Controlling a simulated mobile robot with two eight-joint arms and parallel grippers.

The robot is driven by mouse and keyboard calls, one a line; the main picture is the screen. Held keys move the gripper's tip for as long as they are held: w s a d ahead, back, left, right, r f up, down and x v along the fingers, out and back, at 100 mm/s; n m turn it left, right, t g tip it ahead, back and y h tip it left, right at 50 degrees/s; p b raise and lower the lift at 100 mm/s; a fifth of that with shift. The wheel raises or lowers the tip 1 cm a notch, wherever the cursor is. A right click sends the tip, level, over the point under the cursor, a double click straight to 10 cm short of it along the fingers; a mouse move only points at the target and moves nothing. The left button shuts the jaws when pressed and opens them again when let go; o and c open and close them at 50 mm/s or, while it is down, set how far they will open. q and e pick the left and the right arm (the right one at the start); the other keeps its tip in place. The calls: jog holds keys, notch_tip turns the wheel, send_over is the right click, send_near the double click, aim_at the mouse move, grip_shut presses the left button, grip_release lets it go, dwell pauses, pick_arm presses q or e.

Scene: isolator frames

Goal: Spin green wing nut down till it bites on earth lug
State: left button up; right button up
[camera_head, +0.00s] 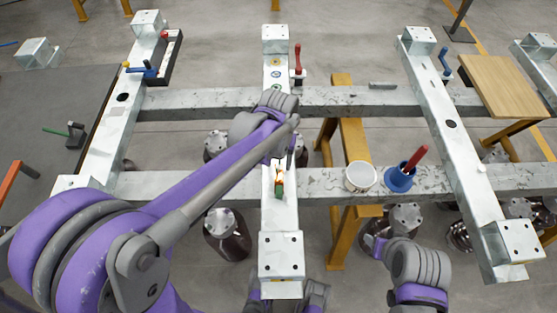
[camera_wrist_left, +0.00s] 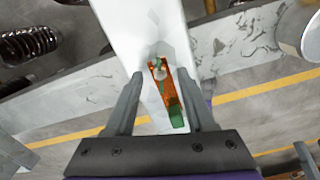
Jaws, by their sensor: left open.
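The orange earth lug (camera_head: 279,178) lies on the white central frame beam (camera_head: 281,222), with a green piece at its near end. In the left wrist view the lug (camera_wrist_left: 156,70) shows between the fingers, with a pale round stud and small green parts around it. I cannot clearly tell which of these is the green wing nut. My left gripper (camera_head: 279,160) is over the lug's far end. In the wrist view its two fingers (camera_wrist_left: 160,76) stand apart on either side with nothing held. My right gripper (camera_head: 374,245) is low at right, empty-looking, its jaws unclear.
A white cup (camera_head: 360,176) and a blue cup-like holder (camera_head: 398,180) with a red handle stand on the near crossbeam, right of the lug. A red-handled clamp (camera_head: 298,66) stands farther up beside the central beam. A wooden board (camera_head: 512,84) is at far right.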

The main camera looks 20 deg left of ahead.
aim_at(279, 165)
pick_arm(q)
notch_tip(279, 165, up, 11)
jog(key=p, duration=0.1)
jog(key=shift+f, duration=0.15)
dwell(0.3)
